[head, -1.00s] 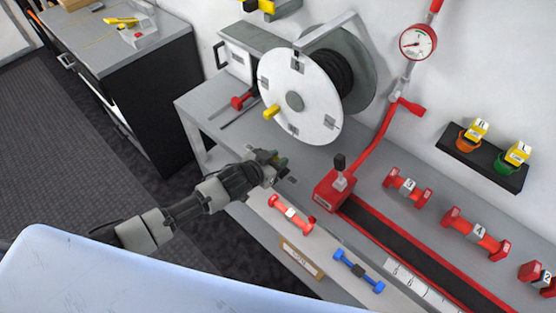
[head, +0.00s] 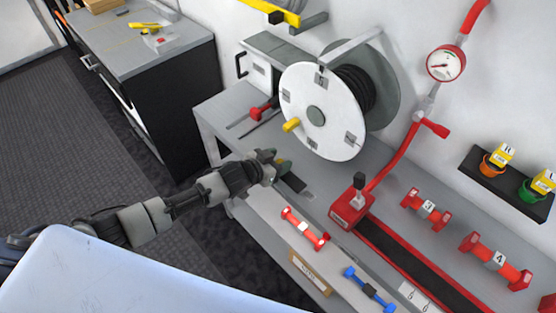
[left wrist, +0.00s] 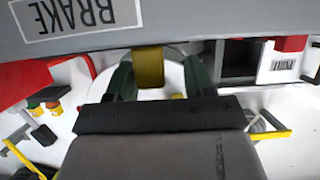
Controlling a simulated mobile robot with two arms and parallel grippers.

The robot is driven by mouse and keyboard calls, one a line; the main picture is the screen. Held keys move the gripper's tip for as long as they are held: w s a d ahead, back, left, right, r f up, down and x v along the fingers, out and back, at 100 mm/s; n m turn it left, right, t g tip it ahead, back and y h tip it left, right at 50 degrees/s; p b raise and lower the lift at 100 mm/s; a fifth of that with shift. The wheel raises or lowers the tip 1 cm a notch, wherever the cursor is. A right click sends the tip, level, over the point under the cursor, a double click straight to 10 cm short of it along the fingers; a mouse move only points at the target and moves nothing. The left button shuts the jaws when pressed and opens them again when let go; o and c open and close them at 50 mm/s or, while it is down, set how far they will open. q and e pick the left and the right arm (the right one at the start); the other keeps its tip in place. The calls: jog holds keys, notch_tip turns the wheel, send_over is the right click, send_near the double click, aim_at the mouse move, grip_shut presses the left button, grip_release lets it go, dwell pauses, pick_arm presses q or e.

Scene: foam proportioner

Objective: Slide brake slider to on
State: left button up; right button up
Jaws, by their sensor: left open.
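The brake slider's olive-yellow handle (left wrist: 148,68) stands between the green fingers of my left gripper (left wrist: 160,82) in the left wrist view. The fingers are open, one on each side of it; the right finger has a visible gap. The upside-down BRAKE label (left wrist: 75,14) is on the grey surface above. In the head view my left gripper (head: 275,163) is at the bench's front left, with the small handle (head: 284,168) at its tip. A dark slot (head: 294,183) runs right of the handle. My right gripper is not in view.
A hose reel with a white disc (head: 316,114) and yellow crank (head: 291,125) stands behind the gripper. A red-knobbed slider (head: 262,112) sits left of it. A red base with a black lever (head: 352,208) and a red fitting (head: 304,229) lie to the right.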

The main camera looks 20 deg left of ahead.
pick_arm(q)
jog(key=shift+s+d, duration=0.1)
jog(key=shift+s+r, duration=0.1)
jog(key=shift+s, duration=0.05)
jog(key=b+v, duration=0.1)
jog(key=v, duration=0.9)
jog(key=shift+a, duration=0.3)
